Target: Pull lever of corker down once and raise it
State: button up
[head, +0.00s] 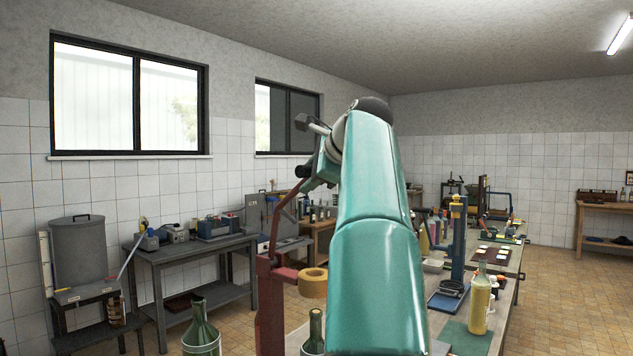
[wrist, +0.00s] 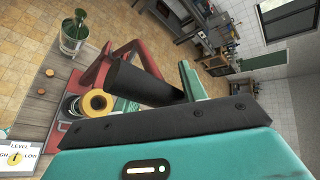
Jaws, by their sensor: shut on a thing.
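The red corker (head: 270,305) stands at the near end of the long bench in the head view, with a yellow ring (head: 313,283) at its side. Its red lever (head: 284,217) slopes up from the column to my gripper (head: 315,172), so it is raised. The wrist view shows the lever's black grip (wrist: 135,80) between my gripper's (wrist: 170,98) jaws, which are shut on it. The corker's red frame (wrist: 102,68) and yellow ring (wrist: 95,102) show beyond it. A green bottle (head: 315,328) stands below the ring. My arm hides part of the bench.
A yellow bottle (head: 480,300) and a blue column device (head: 458,245) stand on the bench to the right. A grey side table (head: 190,252) is by the wall. Tiled floor lies between.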

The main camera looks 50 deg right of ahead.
jog(key=shift+w+r, duration=0.1)
jog(key=shift+w, duration=0.3)
jog(key=o, duration=1.3)
jog(key=shift+s, duration=0.1)
jog(key=shift+r, duration=0.1)
jog(key=v, duration=1.3)
jog(key=shift+s+a+r, duration=0.1)
jog(key=shift+s+a, duration=0.05)
jog(key=shift+s, duration=0.25)
